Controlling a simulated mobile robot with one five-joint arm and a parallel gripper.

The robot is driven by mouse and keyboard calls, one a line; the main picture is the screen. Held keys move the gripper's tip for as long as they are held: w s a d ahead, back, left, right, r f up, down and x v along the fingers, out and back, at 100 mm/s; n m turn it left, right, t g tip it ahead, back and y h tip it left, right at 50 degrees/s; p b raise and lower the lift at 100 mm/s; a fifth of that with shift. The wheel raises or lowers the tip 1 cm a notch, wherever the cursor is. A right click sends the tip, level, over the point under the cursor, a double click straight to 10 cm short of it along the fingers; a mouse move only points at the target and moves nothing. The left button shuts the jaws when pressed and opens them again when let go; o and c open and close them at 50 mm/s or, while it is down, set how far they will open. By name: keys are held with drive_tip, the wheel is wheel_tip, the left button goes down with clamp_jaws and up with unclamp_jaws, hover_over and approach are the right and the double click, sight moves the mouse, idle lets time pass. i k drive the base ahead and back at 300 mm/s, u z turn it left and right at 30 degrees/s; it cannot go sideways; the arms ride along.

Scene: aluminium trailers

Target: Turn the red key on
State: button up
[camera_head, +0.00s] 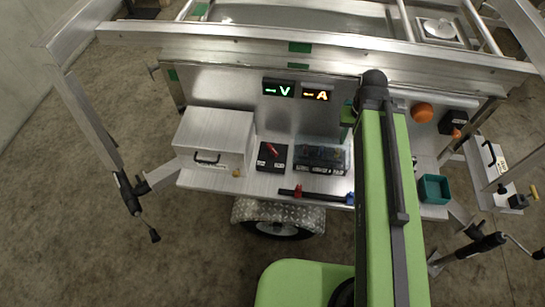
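A red key (271,149) sits on top of a small black switch box (270,164). The box stands on the trailer's metal shelf (232,181), left of the middle. The key looks tilted, its upper end towards the left; the exact switch position is too small to tell. My green arm (389,200) rises from the bottom, right of the key, and ends at a dark joint near the back panel. My gripper does not show; it may be hidden behind the arm. Nothing of mine touches the key.
A metal case (215,135) stands left of the switch box. A dark clear-topped box (321,158) stands to its right. A bar with red and blue ends (317,196) lies in front. Lit V (279,89) and A displays (316,94) are above. A teal bin (434,189) sits right.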

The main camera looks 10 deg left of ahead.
sight(272, 151)
drive_tip(key=z, duration=0.05)
drive_tip(key=k, duration=1)
drive_tip(key=u, duration=0.45)
drive_tip(key=i, duration=0.95)
drive_tip(key=u, duration=0.2)
